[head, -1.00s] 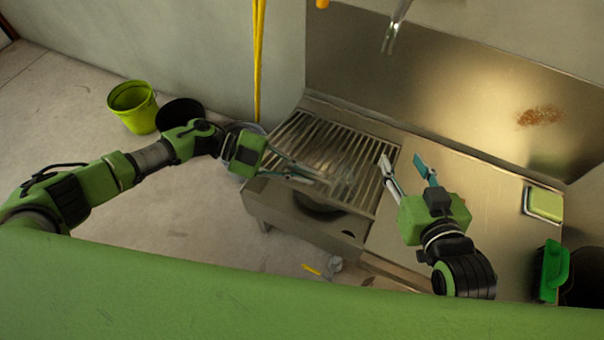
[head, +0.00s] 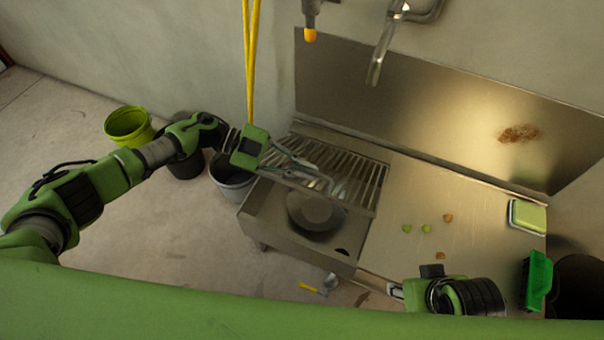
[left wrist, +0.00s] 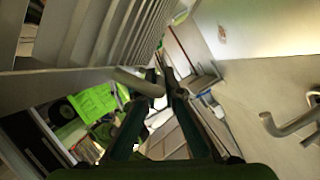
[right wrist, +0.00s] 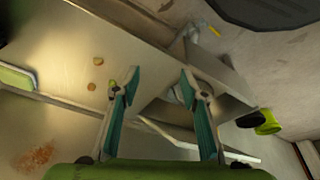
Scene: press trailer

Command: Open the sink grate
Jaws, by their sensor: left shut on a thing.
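The sink grate (head: 362,183), a panel of metal slats, is tilted up at the back of the sink basin (head: 262,208). The basin's front part and a dark round drain (head: 315,214) show beneath it. My left gripper (head: 326,184) is shut on the grate's front edge. In the left wrist view the grate (left wrist: 92,38) rises at upper left, and the fingertips (left wrist: 163,82) meet at a grey bar on it. My right gripper (head: 393,291) is low over the counter's front edge, away from the grate. In the right wrist view its fingers (right wrist: 160,78) are apart and empty.
The steel counter (head: 445,200) right of the sink holds a few small scraps, a sponge in a dish (head: 528,216) and a green brush (head: 537,280). A faucet (head: 380,55) hangs above. Buckets (head: 129,126) stand on the floor at left.

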